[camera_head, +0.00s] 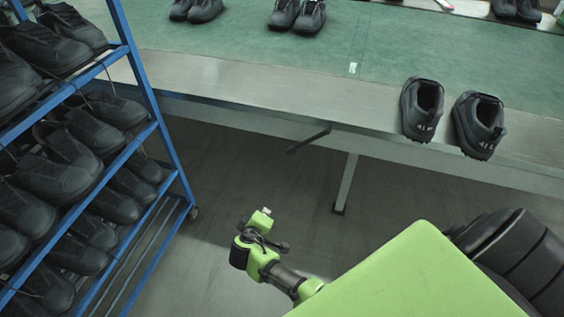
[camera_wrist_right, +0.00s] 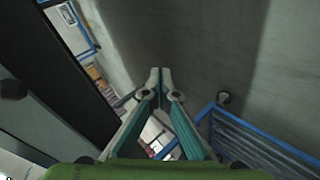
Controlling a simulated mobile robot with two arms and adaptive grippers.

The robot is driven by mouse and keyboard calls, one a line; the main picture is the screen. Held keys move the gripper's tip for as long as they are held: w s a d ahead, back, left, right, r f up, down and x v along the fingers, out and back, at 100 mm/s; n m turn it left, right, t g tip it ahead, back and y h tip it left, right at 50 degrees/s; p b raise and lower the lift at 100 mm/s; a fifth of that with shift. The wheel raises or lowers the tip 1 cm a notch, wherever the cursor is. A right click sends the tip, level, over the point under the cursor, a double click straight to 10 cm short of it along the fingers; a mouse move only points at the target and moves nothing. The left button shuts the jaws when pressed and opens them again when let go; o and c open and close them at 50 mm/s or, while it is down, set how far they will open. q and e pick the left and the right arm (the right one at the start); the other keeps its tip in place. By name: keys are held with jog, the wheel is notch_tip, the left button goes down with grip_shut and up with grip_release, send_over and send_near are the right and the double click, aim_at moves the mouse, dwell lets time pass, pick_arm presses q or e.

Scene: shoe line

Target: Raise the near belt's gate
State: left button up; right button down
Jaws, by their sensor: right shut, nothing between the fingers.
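The near belt (camera_head: 230,85) has a green top with a grey metal edge and runs across the upper part of the head view. A dark bar (camera_head: 308,140) juts out below its front edge; I cannot tell whether it is the gate or its handle. My right gripper (camera_head: 265,212) is low in front of the belt, apart from it and from the bar. In the right wrist view its fingers (camera_wrist_right: 160,72) meet at the tips with nothing between them. My left gripper is not in view.
A blue rack (camera_head: 150,85) full of black shoes stands at the left, with a caster at its foot. Two black shoes (camera_head: 422,108) stand near the belt's front edge, others farther back. A belt leg (camera_head: 346,183) reaches the floor. The floor between rack and leg is clear.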

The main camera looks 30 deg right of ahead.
jog(key=w+d+r+m+t+h+b, duration=0.1)
jog(key=w+r+h+b, duration=0.15)
jog(key=r, duration=0.25)
jog(key=w+r+m+t+h+b, duration=0.1)
jog(key=w+r+m, duration=0.15)
jog(key=r, duration=0.35)
jog(key=m+h+b, duration=0.2)
jog(key=m+h, duration=0.1)
jog(key=h, duration=0.1)
send_near(280, 129)
jog(key=v, duration=0.3)
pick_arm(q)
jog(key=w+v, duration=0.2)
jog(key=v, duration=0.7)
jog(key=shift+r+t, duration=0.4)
pick_arm(e)
jog(key=shift+s+r+y, duration=0.1)
jog(key=shift+r+y, duration=0.15)
jog(key=shift+r, duration=0.1)
